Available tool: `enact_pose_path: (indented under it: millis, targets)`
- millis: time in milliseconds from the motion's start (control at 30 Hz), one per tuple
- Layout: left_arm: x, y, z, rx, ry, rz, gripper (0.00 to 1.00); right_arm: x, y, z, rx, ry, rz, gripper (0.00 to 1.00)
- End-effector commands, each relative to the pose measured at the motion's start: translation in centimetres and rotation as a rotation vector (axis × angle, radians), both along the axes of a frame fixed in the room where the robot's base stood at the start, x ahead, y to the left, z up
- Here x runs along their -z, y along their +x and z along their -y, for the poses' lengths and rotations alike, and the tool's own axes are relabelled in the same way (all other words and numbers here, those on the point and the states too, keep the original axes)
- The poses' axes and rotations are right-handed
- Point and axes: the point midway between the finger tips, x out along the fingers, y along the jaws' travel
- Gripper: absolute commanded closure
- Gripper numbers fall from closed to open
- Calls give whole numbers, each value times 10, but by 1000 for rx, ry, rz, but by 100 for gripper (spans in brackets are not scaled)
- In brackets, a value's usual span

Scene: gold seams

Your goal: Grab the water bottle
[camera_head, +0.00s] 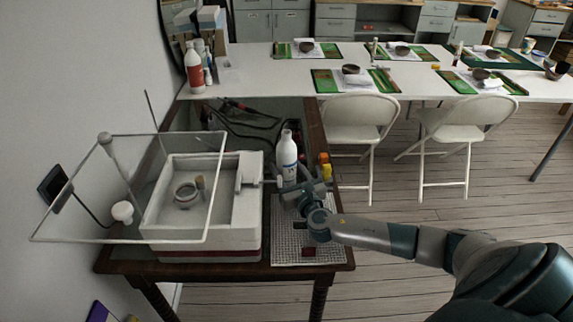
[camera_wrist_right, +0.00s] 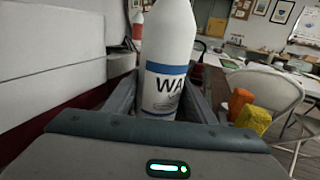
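The water bottle (camera_head: 287,156) is white with a blue-banded label and stands upright on the dark wooden table, right of the white basin unit. In the right wrist view the bottle (camera_wrist_right: 168,65) fills the middle, with its label facing me and its top cut off. My right gripper (camera_head: 292,182) is low at the near side of the bottle. In the right wrist view its fingers (camera_wrist_right: 165,95) are spread, one to each side of the bottle; I cannot tell whether they touch it. My left gripper is not in view.
The white basin unit (camera_head: 204,240) with a clear shield (camera_head: 130,190) stands close on the left. Orange (camera_wrist_right: 240,103) and yellow (camera_wrist_right: 253,119) items stand close on the right. A metal grid (camera_head: 285,252) lies in front. Cables (camera_head: 245,122) lie behind.

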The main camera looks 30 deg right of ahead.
Motion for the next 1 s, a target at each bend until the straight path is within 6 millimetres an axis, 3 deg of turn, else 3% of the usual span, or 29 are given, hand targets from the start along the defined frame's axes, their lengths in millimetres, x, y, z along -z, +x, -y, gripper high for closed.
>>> enact_pose_path:
  millis: [33,133,667,1000]
  targets:
    - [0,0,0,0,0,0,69,0,0,0,0,0,0,62]
    - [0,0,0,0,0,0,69,0,0,0,0,0,0,84]
    - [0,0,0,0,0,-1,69,-3,0,0,1,0,1,84]
    - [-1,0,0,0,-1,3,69,-16,0,0,0,0,3,84]
